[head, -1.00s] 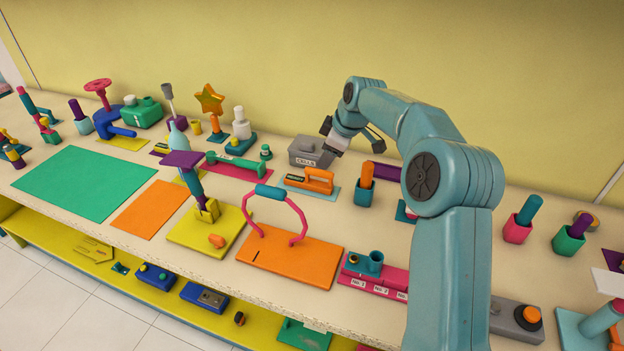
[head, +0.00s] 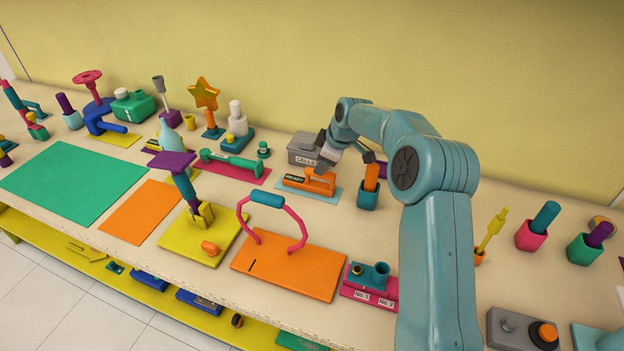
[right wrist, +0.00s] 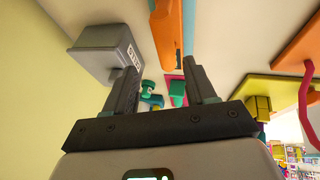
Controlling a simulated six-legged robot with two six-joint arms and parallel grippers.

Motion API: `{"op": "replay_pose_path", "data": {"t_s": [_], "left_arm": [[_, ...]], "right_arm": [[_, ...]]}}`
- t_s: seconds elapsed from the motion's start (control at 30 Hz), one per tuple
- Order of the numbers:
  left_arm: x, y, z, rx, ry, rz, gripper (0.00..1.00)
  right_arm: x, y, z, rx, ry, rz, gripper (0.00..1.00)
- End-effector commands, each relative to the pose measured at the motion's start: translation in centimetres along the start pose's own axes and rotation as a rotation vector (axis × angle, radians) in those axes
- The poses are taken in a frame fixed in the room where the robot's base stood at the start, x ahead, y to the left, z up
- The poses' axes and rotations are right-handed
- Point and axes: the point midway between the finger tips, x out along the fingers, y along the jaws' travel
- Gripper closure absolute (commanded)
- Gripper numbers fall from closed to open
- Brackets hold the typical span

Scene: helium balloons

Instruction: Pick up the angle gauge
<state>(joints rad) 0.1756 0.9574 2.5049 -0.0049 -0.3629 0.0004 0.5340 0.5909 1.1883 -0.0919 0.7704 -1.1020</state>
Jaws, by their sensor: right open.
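An orange tool with a raised handle (head: 318,181) lies on a light blue mat (head: 326,196) beside a "READY" label; I take it for the angle gauge, though I cannot be sure. My right gripper (head: 335,155) is above and just behind it, close to the grey "CELLS" box. In the right wrist view, the right gripper (right wrist: 160,78) is open with nothing between its fingers. An orange piece, seemingly this tool (right wrist: 166,35), shows beyond the fingertips, apart from them. My left gripper is not in view.
The grey "CELLS" box (head: 301,148) stands close by the gripper and also shows in the right wrist view (right wrist: 98,50). A blue holder with an orange handle (head: 367,197) stands to the right. In front is an orange board (head: 290,275) with a pink arch.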

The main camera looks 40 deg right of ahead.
Motion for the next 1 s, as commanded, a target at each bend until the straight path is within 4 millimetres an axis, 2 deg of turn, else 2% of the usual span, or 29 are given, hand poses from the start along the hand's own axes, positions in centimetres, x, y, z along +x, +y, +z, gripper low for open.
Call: {"op": "replay_pose_path", "data": {"t_s": [0.27,0.5,0.6,0.8,0.97,1.0], "left_arm": [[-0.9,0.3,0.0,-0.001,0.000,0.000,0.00],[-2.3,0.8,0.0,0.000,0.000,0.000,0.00],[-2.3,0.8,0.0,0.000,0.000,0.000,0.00],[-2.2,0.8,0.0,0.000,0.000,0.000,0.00],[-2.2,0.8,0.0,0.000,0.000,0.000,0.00],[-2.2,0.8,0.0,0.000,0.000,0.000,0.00]], "right_arm": [[2.5,-0.1,0.0,0.000,-0.001,-0.002,0.45],[6.2,-0.5,0.2,0.000,0.000,-0.001,0.45],[6.9,-0.4,0.3,0.001,0.000,0.000,0.45],[7.0,-0.4,0.3,0.001,0.001,0.001,0.45],[7.0,-0.4,0.3,0.000,0.001,0.001,0.97],[7.0,-0.4,0.3,0.000,0.001,0.001,1.00]]}}
